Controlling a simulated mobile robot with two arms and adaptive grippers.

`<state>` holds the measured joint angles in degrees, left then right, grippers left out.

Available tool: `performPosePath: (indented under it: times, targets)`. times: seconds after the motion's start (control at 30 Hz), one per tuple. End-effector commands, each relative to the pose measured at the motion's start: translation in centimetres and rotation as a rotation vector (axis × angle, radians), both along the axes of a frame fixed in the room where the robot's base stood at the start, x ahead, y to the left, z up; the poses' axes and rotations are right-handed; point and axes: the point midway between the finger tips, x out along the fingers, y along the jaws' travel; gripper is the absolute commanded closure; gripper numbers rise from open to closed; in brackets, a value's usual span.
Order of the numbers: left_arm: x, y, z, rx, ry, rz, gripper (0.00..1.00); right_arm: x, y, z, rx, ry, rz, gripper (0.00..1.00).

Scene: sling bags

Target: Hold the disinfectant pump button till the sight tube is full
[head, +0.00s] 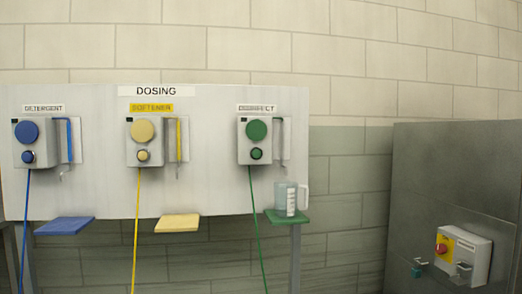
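The disinfectant pump (258,140) hangs on the right of the dosing board under the label DISINFECT. It has a large green disc (257,130) and a small dark green button (256,154) below it. A thin tube (281,140) stands at its right side; its fill level is too small to read. A clear measuring jug (291,198) stands on the green shelf (287,217) below the pump. Neither of my grippers is in view.
A blue detergent pump (41,143) and a yellow softener pump (148,141) hang to the left, with a blue shelf (64,226) and a yellow shelf (177,223) below. A grey cabinet (440,170) at right carries a box with a red button (441,249).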

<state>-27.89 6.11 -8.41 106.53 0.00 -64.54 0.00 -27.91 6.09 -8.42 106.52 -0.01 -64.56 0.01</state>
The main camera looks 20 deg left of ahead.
Motion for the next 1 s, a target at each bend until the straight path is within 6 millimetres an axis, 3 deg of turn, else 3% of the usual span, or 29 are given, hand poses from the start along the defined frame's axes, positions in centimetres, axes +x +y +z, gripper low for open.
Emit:
performPosePath:
  times: [0.03,0.2,1.0]
  targets:
    - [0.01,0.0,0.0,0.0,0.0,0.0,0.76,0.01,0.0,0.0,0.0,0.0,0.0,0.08]
    - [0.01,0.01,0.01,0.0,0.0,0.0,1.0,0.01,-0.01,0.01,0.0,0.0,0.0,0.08]
    - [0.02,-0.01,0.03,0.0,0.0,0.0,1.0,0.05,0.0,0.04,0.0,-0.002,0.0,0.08]
